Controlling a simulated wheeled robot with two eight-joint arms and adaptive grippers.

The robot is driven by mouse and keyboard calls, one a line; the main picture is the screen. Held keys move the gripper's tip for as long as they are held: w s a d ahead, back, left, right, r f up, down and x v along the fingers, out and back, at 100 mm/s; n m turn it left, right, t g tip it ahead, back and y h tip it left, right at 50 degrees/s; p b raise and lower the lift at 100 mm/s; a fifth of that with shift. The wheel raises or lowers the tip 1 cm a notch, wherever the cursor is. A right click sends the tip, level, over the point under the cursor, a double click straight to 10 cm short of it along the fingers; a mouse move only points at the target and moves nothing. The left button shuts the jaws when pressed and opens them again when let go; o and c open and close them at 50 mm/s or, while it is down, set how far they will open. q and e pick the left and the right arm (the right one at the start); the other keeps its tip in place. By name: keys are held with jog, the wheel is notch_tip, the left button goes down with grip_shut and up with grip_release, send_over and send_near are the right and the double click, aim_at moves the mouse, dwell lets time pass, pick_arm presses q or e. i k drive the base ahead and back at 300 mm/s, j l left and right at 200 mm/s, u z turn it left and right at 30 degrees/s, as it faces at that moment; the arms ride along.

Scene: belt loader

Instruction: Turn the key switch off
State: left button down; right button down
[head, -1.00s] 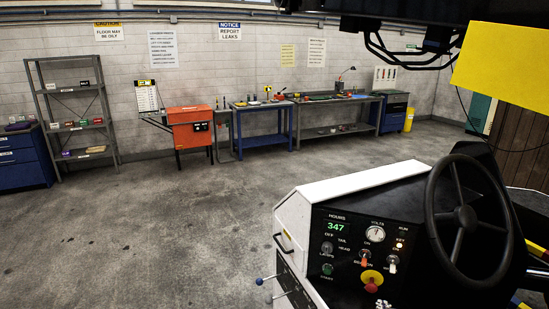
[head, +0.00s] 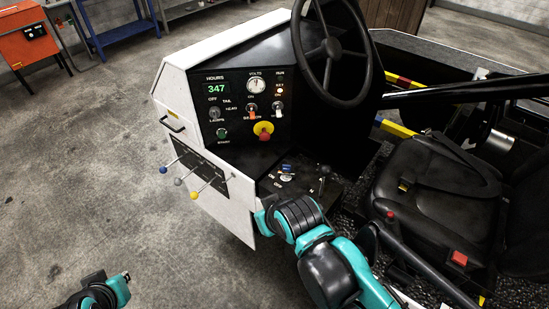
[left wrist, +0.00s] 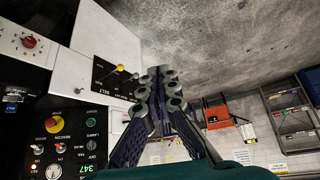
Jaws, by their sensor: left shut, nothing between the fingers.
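In the head view only a piece of my left arm shows at bottom left. My right arm crosses low centre; its fingers are hidden.
The steering wheel (head: 333,50) stands close on the right. Levers (head: 180,181) stick out of the white side. The floor at left is open.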

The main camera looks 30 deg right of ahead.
aim_at(284, 177)
jog(key=z, duration=0.4)
jog(key=i+l+z, duration=0.1)
jog(key=z, duration=0.35)
jog(key=i+z, duration=0.1)
jog(key=z, duration=0.7)
jog(key=i+z, duration=0.15)
jog(key=z, duration=0.25)
